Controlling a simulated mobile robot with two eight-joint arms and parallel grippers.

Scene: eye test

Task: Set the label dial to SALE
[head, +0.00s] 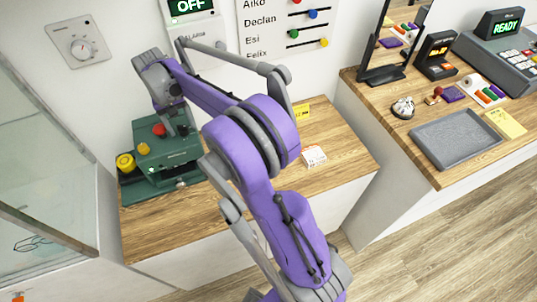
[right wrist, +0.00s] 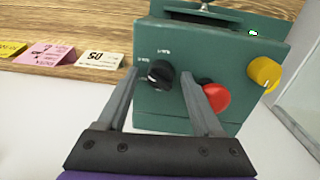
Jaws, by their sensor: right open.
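The green label machine (head: 168,155) stands at the left end of the wooden counter; it also shows in the right wrist view (right wrist: 225,60). A black dial (right wrist: 160,74) is on its face, with small white marks that are too small to read. A red knob (right wrist: 216,97) and a yellow knob (right wrist: 263,71) sit to the right of the dial in that view. My right gripper (head: 177,125) is at the machine. In the right wrist view its open fingers (right wrist: 160,78) stand on both sides of the dial, and contact cannot be told. My left gripper is out of view.
Price cards, one pink (right wrist: 50,55), lie on the wooden counter (head: 335,140). A glass case (head: 40,130) stands at the left. A wall dial (head: 78,47) hangs behind. A grey tray (head: 460,140) and a register (head: 500,50) are on the right counter.

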